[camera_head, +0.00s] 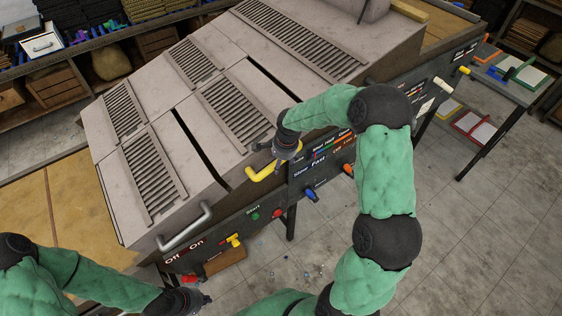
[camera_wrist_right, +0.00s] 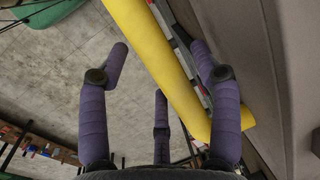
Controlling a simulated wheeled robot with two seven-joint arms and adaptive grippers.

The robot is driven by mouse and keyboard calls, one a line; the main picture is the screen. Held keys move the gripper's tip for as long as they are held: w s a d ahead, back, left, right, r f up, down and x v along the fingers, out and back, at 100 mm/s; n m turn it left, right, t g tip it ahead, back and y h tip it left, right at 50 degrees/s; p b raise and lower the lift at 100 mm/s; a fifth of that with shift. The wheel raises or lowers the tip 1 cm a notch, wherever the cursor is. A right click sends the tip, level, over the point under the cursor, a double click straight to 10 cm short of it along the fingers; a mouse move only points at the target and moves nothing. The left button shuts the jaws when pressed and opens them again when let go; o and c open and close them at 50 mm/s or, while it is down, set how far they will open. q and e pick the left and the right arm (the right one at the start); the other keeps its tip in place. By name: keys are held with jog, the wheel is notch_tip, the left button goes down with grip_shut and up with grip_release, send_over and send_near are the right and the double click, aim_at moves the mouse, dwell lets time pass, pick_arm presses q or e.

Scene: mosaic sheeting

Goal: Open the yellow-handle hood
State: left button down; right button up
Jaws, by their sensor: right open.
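The yellow handle (camera_head: 262,173) is fixed to the lower front edge of a grey slanted hood (camera_head: 222,158) with slatted vents. The hood lies down flush beside its neighbour. My right gripper (camera_head: 286,148) is at the right end of the yellow handle. In the right wrist view, my open right gripper (camera_wrist_right: 160,66) has its purple fingers spread around the yellow handle (camera_wrist_right: 165,60), which runs diagonally between them; firm contact cannot be told. My left gripper (camera_head: 190,300) is low at the left, away from the hood; its fingers are too small to judge.
A neighbouring hood with a grey metal handle (camera_head: 185,228) is at the left. A front panel (camera_head: 215,243) with coloured knobs and labels runs below the handles. Shelves stand at the back left. A side table (camera_head: 500,80) is at the right. Tiled floor lies in front.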

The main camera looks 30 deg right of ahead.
jog(key=shift+w+f, duration=0.15)
jog(key=shift+f, duration=0.35)
